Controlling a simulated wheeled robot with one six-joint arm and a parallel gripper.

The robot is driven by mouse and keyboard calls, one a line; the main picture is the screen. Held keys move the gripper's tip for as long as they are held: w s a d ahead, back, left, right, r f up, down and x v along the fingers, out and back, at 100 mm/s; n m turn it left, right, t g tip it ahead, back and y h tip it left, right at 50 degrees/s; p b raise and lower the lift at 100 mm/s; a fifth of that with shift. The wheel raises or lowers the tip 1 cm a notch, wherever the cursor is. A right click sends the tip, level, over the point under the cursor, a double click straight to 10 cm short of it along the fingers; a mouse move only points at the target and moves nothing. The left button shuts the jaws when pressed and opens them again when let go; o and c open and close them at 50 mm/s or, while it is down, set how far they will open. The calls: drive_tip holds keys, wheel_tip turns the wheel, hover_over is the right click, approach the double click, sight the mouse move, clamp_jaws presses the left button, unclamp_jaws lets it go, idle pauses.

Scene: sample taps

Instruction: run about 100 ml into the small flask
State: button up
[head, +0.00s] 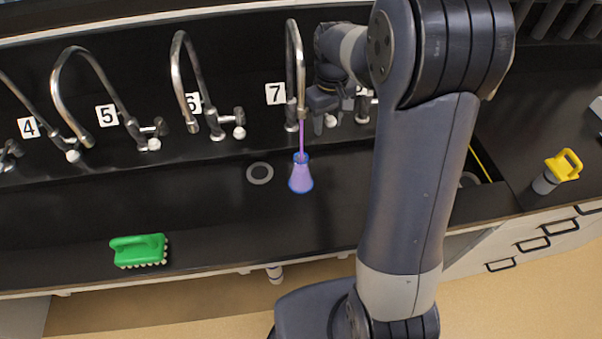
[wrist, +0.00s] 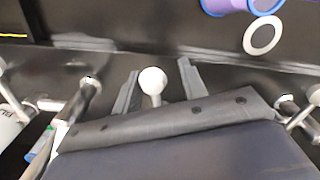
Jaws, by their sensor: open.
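The small flask (head: 301,177) stands upright in the dark sink under tap 7 (head: 291,60). A purple stream (head: 302,138) runs from the tap into its mouth, and purple liquid shows inside. I cannot read its level or any marks. Part of the flask (wrist: 228,6) shows at the top of the wrist view. My gripper (wrist: 158,68) is open, with one finger on each side of the tap's white knob (wrist: 152,80). In the head view my gripper (head: 321,103) is beside tap 7, just above the knob (head: 330,120).
A sink drain (head: 260,173) lies left of the flask. Taps 6 (head: 190,75), 5 (head: 85,90) and 4 stand to the left. A green brush (head: 139,250) is on the front edge. A yellow-topped object (head: 564,165) stands at right. My arm hides the sink's right part.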

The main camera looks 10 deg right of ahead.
wheel_tip(320, 180, up, 7)
drive_tip(key=p, duration=0.6)
drive_tip(key=shift+a, duration=0.4)
wheel_tip(320, 180, down, 7)
drive_tip(key=b, duration=0.6)
idle(0.4)
drive_tip(key=shift+s, duration=0.15)
